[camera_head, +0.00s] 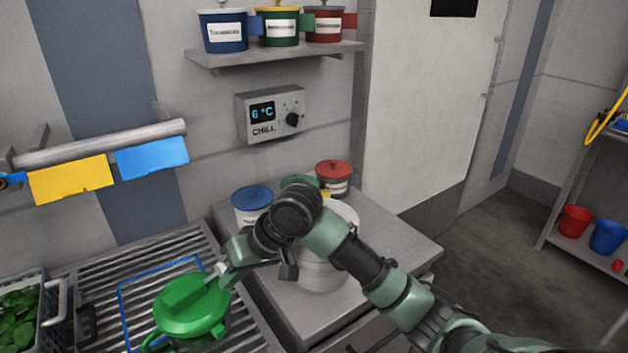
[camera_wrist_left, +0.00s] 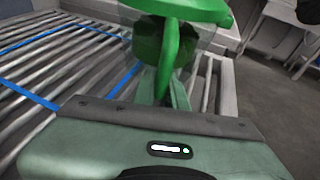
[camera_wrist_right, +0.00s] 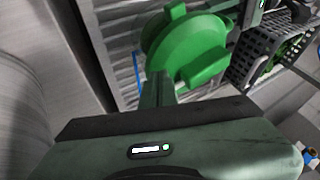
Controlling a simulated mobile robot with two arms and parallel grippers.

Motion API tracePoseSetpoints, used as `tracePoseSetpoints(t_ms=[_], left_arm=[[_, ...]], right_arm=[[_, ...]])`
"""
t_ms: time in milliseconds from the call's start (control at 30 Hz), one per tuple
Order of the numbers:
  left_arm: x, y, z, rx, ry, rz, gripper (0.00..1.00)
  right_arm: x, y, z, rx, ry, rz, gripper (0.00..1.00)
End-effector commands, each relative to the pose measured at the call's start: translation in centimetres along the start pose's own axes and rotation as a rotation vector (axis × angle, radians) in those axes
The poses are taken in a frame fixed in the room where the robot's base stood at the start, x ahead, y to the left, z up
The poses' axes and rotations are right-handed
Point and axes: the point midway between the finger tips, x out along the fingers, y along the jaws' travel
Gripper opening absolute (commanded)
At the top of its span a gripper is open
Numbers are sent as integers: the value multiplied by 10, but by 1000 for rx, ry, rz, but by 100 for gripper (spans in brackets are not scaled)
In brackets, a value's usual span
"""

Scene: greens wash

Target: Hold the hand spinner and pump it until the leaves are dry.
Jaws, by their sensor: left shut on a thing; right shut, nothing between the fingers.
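The hand spinner has a green lid (camera_head: 192,305) with a raised bar on top and stands on the slatted rack by the blue outline. In the left wrist view, a green handle (camera_wrist_left: 170,60) comes down from the lid in front of a clear bowl with dark green leaves (camera_wrist_left: 148,42) inside. My left gripper (camera_wrist_left: 165,88) is shut on that handle. My right gripper (camera_head: 222,272) is shut and empty beside the lid; in the right wrist view its fingers overlap the lid's near edge (camera_wrist_right: 187,50), and contact cannot be told. How wet the leaves are cannot be seen.
A crate of leaves (camera_head: 44,290) stands at the left. Right of the rack, a white round container (camera_head: 318,277) and several lidded tubs, one blue (camera_head: 252,205), stand on the counter. A chill control box (camera_head: 270,114) and a shelf (camera_head: 275,56) are on the wall.

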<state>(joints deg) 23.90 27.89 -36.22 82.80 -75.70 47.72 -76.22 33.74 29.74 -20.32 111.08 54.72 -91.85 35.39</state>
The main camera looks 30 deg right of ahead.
Motion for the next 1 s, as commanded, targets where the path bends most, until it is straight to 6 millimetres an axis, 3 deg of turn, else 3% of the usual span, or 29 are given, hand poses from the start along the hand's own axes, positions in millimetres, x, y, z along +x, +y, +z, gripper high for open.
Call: tracePoseSetpoints(t_ms=[100, 200, 667, 1000], left_arm=[[-2, 2, -2, 0, 4, 5, 0], [-2, 2, -2, 0, 6, 7, 0], [-3, 4, -3, 0, 7, 10, 0], [-3, 4, -3, 0, 7, 11, 0]], right_arm=[[-13, 24, -1, 3, 4, 4, 0], [-29, 36, -2, 2, 8, 3, 0], [-124, 33, -3, -2, 14, 3, 0], [-152, 75, -47, 127, 307, 80, 0]])
